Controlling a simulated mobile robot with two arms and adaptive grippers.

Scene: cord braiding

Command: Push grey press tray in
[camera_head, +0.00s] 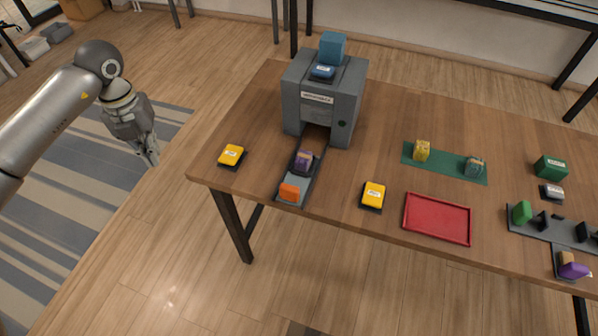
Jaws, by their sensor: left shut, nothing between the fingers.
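The grey press (324,95) stands at the back left of the wooden table. Its grey tray (284,201) sticks out from the opening at the bottom front, toward the table's front edge. A purple piece (303,160) sits on the tray near the opening, and an orange block (290,191) is at its front end. My left gripper (153,161) hangs left of the table over the floor, shut and empty, well apart from the tray. My right gripper is not in view.
Yellow boxes on dark bases flank the tray, one to the left (231,156) and one to the right (373,195). A red tray (437,219) and a green mat (445,163) with two small items lie further right. A blue block (332,48) tops the press.

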